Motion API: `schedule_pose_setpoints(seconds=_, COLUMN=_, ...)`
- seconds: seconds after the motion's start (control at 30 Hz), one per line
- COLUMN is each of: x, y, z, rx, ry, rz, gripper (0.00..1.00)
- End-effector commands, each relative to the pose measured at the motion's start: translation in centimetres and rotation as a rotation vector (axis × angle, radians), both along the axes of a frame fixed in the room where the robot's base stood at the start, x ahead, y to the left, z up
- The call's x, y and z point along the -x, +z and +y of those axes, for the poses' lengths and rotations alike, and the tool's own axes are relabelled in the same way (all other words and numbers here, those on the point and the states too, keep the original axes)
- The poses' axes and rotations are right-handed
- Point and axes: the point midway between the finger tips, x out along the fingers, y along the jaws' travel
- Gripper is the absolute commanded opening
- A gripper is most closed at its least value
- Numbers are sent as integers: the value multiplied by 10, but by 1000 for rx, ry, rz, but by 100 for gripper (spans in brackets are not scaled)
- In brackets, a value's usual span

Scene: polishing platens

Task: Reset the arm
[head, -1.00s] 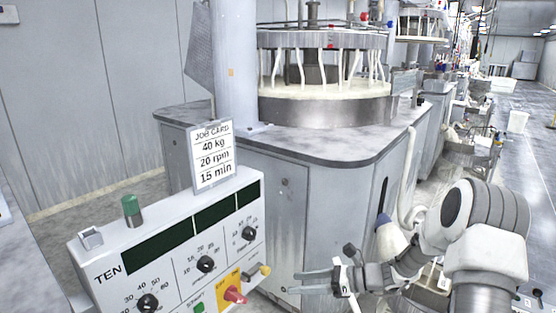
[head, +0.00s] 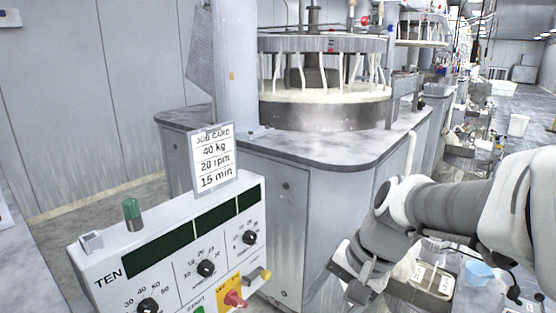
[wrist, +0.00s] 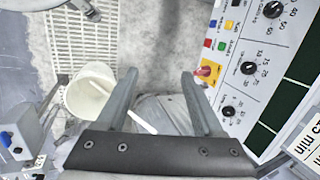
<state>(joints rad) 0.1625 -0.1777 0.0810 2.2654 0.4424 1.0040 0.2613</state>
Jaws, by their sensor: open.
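My arm (head: 445,205) reaches in from the right in the head view and bends down at the wrist, right of the control panel (head: 170,262). My gripper's fingers are hard to make out there. In the wrist view my gripper (wrist: 158,76) is open, with two grey fingers wide apart and nothing held between them. Grey floor shows between the fingertips. The red knob (wrist: 207,70) of the panel appears just right of the right fingertip; I cannot tell how far below it lies.
The polishing machine (head: 290,200) stands behind the panel, with a job card (head: 214,160) in front of it. A white bucket (wrist: 90,88) with a stick shows left of my fingers. A blue bowl (head: 478,272) sits at lower right. The aisle at far right looks open.

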Motion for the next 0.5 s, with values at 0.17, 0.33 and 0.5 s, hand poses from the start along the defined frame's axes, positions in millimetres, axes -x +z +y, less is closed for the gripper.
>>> schedule_pose_setpoints(seconds=0.17, x=31, y=21, z=-17, rx=168, ry=165, rz=-165, gripper=69)
schedule_pose_setpoints(seconds=0.33, x=56, y=36, z=-34, rx=317, ry=303, rz=-300, gripper=69)
schedule_pose_setpoints(seconds=0.5, x=75, y=46, z=-49, rx=444, ry=414, rz=-409, gripper=69)
